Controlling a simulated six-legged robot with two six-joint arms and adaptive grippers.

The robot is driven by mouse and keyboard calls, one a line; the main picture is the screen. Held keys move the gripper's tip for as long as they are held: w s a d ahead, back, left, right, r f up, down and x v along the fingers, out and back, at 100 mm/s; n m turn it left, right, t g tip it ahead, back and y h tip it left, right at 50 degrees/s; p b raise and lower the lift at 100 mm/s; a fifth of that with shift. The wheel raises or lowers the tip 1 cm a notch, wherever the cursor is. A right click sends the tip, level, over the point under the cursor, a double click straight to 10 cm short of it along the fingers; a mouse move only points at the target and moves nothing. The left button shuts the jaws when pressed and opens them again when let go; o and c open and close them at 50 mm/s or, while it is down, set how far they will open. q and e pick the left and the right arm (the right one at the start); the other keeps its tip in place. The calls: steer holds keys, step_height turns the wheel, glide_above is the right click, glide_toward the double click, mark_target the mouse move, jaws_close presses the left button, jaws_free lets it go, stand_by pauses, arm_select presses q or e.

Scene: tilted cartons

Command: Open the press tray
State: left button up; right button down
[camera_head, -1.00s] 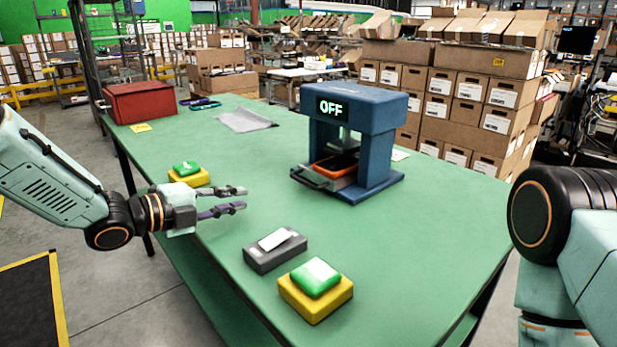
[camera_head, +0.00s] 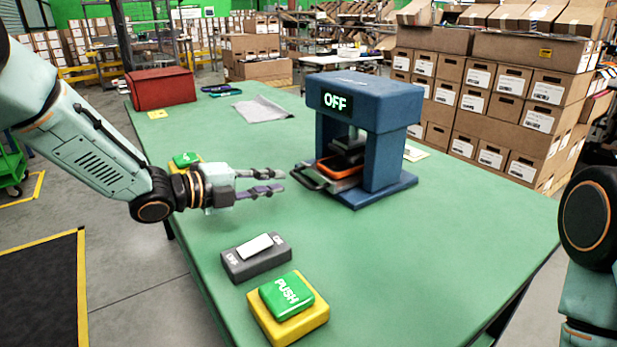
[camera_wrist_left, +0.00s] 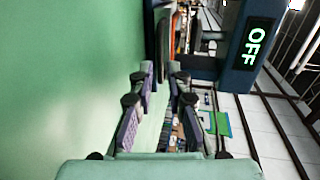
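The blue press (camera_head: 371,110) stands on the green table with its display reading OFF. Its tray (camera_head: 331,175), dark with an orange part (camera_head: 340,166) on it, sits low in the press opening, and its handle bar sticks out at the front left. My left gripper (camera_head: 282,181) is open and empty, just left of the tray handle, with a small gap between them. In the left wrist view the two fingers (camera_wrist_left: 161,78) are apart and the press shows beyond them. My right gripper is out of view; only part of my right arm shows at the right edge.
A grey rocker switch box (camera_head: 256,257) and a yellow-based green PUSH button (camera_head: 288,308) are on the near table. Another green button (camera_head: 186,160) lies behind my left wrist. A red box (camera_head: 160,89) and grey cloth (camera_head: 262,109) are farther back. The right table area is clear.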

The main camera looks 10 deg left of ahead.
mark_target(297, 179)
arm_select(q)
steer(key=shift+w, duration=0.2)
steer(key=b+x, duration=0.2)
steer(key=x, duration=0.3)
steer(key=shift+w+d+f, duration=0.1)
steer(key=shift+d+f, duration=0.05)
steer(key=shift+w+d, duration=0.4)
steer(key=shift+w, duration=0.05)
steer(key=shift+w+d, duration=0.15)
steer(key=c, duration=0.3)
jaws_close()
